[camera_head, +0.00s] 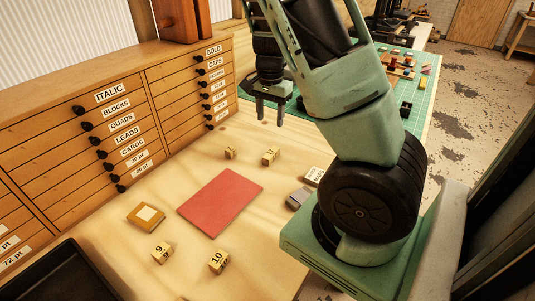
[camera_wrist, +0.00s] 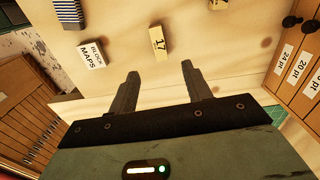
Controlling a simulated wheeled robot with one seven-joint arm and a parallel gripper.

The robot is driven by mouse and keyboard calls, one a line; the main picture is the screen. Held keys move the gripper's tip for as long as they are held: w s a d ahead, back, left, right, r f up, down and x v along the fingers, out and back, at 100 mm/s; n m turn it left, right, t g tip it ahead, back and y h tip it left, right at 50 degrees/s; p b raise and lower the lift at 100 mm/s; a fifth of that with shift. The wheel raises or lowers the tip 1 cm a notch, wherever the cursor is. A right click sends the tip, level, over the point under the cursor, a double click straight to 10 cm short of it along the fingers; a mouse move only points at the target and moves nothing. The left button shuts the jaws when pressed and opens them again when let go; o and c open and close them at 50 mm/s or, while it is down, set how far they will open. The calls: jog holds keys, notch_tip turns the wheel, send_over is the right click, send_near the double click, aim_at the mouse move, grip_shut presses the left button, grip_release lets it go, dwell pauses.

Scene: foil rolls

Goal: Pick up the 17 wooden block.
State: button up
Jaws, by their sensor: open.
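The 17 wooden block (camera_head: 270,156) is a small pale cube on the wooden table; its number is too small to read in the head view. My gripper (camera_head: 270,119) is open and empty, pointing down above the table and behind the block in the head view. In the wrist view my gripper (camera_wrist: 159,69) has its fingers apart, with a gap between them and the block.
Another block (camera_head: 231,153) stands to the left of it. A BLOCK MAPS box (camera_head: 313,176) and a grey item (camera_head: 299,197) lie to the right. A red sheet (camera_head: 220,202), blocks 9 (camera_head: 162,253) and 10 (camera_head: 218,261) are nearer. Drawer cabinets (camera_head: 60,145) line the left.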

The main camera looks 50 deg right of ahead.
send_over(271, 152)
jog(key=f, duration=0.8)
jog(key=shift+a+f, duration=0.2)
jog(key=shift+f, duration=0.05)
jog(key=shift+d+f+p, duration=0.15)
jog(key=shift+f+p, duration=0.4)
jog(key=shift+f, duration=2.1)
jog(key=shift+c, duration=0.3)
jog(key=c, duration=1)
